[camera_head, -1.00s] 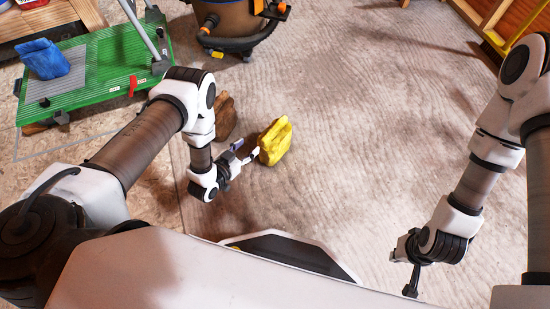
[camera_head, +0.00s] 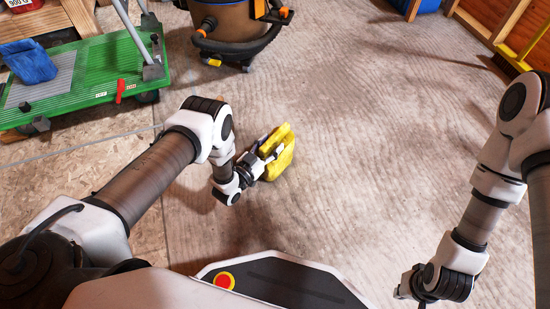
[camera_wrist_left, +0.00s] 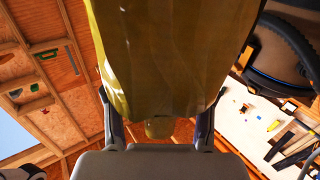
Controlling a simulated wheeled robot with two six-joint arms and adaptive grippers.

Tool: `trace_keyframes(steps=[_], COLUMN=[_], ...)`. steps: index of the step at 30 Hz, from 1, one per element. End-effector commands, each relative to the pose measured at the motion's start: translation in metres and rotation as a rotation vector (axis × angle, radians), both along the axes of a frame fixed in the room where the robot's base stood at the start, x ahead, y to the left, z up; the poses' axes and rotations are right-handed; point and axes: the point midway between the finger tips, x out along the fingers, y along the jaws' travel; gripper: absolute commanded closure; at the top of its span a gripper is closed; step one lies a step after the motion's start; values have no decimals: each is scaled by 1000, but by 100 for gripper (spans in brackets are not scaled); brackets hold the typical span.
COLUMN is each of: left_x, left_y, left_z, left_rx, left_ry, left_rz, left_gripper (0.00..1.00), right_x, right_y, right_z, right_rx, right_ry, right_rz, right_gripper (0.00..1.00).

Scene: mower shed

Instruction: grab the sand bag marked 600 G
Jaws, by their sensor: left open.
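A yellow bag (camera_head: 283,160) sits on the floor ahead of my base; no marking can be read on it. My left gripper (camera_head: 266,150) is at the bag, with its fingers open on either side of it. In the left wrist view the yellow bag (camera_wrist_left: 165,60) fills the upper middle, between the two fingers of the left gripper (camera_wrist_left: 160,110); whether they touch it is unclear. A blue bag (camera_head: 28,62) lies on a green platform cart (camera_head: 85,72). My right gripper (camera_head: 412,290) hangs low at the right, its fingers mostly hidden.
A shop vacuum (camera_head: 235,30) with a black hose stands at the back. A red object (camera_head: 22,4) with a white label shows at the top left edge; its label is too small to read surely. The floor right of the bag is clear.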

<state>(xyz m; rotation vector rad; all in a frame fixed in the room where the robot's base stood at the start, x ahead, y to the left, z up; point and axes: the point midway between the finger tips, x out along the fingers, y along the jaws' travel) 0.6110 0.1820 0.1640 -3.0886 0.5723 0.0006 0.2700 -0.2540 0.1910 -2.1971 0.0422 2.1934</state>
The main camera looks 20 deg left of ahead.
Motion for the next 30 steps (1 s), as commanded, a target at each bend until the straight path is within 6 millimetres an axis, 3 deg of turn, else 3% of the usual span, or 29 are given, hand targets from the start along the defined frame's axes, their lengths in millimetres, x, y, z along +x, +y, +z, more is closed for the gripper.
trace_keyframes(steps=[7, 8, 12, 24, 30], left_x=[5, 5, 4, 5, 5], left_y=[-2, -1, -1, -1, -1], left_z=[1, 1, 1, 4, 20], left_rx=[-1, -1, -1, 0, 0], left_ry=[1, 1, 1, -1, -1], left_rz=[0, 0, 1, 1, 1], left_gripper=[46, 53, 100, 100, 100], right_x=[1, 1, 1, 0, 0], right_y=[0, 0, 0, 0, 0], right_z=[-1, -1, -1, 0, 14], right_rx=[0, 0, 0, 0, 0], right_ry=[-2, -2, -2, -1, 0], right_rz=[-1, -1, -1, -1, 1], right_gripper=[100, 100, 100, 100, 100])
